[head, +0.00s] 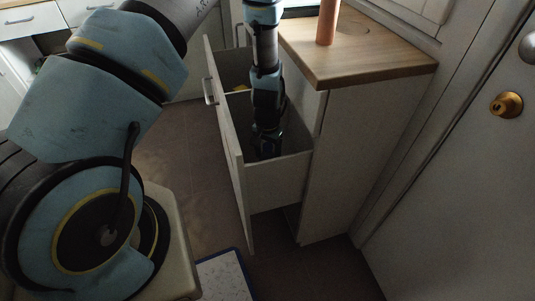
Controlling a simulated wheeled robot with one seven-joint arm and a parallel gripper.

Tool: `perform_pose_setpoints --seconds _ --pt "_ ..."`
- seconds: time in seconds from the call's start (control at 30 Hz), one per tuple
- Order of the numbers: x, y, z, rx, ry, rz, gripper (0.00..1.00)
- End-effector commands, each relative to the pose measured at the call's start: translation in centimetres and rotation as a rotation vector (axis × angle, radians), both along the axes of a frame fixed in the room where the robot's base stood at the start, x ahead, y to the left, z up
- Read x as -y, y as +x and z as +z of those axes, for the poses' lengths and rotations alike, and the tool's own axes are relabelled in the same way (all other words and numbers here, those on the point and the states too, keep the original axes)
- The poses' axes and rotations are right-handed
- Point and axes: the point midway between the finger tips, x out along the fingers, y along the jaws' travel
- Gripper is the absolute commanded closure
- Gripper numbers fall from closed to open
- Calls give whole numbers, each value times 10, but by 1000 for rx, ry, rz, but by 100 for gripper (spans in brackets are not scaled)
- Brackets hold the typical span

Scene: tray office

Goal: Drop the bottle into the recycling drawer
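The recycling drawer (279,184) is pulled out of the white cabinet under the wooden counter. A divider seems to part it into a far and a near compartment. My gripper (268,153) points down inside the near compartment, below the rim. Its fingers are dark and small against the shaded inside, so I cannot tell whether they are open, shut or holding anything. I see no clear bottle in the drawer. A tall orange-brown cylinder (327,22) stands upright on the counter, its top cut off by the picture edge; I cannot tell if it is a bottle.
A small yellow item (239,88) shows in the drawer's far compartment. The wooden counter top (375,60) is above and right of the drawer. A white door with a brass lock (506,104) is at right. A blue-edged white mat or board (222,279) lies on the brown floor.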

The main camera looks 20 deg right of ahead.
Motion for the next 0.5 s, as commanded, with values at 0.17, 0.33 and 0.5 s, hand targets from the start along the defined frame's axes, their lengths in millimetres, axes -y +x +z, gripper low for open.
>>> perform_pose_setpoints --seconds 0.17,0.33,0.5 --pt "0 0 -6 -1 1 -1 100" --pt "0 0 -11 -1 1 -1 100" --pt "0 0 -12 0 0 -1 100"
